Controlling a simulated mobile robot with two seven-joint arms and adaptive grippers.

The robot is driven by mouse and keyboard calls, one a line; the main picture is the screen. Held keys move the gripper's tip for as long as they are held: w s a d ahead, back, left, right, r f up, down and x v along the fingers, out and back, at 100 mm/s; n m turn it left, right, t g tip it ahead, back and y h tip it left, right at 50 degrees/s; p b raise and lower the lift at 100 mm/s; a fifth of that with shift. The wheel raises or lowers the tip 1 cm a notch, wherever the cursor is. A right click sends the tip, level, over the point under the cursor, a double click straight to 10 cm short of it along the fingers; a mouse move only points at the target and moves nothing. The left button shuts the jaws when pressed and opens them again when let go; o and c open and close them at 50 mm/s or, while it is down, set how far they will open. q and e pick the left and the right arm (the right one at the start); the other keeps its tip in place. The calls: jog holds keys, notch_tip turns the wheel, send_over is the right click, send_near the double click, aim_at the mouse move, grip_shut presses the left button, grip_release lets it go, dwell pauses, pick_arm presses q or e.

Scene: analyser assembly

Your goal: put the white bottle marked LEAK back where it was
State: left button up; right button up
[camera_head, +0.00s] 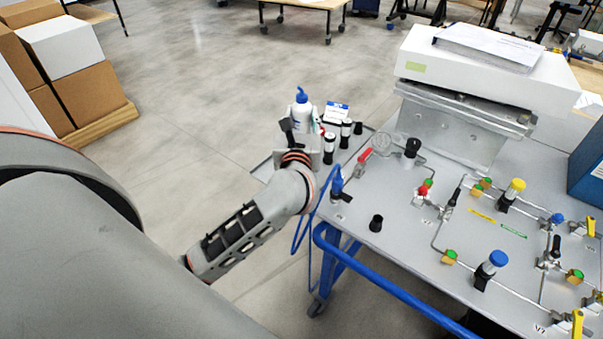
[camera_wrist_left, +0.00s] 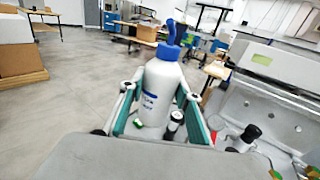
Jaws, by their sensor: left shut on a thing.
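The white bottle (camera_head: 301,113) has a blue nozzle cap and stands upright at the left end of the bench. It also shows in the left wrist view (camera_wrist_left: 158,88), with blue print too small to read. My left gripper (camera_head: 302,137) is shut on it; in the wrist view the fingers (camera_wrist_left: 158,108) lie on either side of its body. I cannot tell whether its base touches the side tray (camera_head: 262,168) below. The arm and wrist hide its lower part in the head view. My right gripper is not in view.
Small black-and-white vials (camera_head: 345,131) and a blue-and-white box (camera_head: 337,111) stand close to the right of the bottle. The grey panel (camera_head: 395,225) carries tubing, valves and a red-handled valve (camera_head: 365,156). A blue rail (camera_head: 385,285) runs along its front.

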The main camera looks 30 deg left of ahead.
pick_arm(q)
jog(key=shift+f+b, duration=1.2)
jog(key=shift+f, duration=7.75)
jog(key=shift+f, duration=0.1)
jog(key=o, duration=1.3)
jog(key=shift+o, duration=0.2)
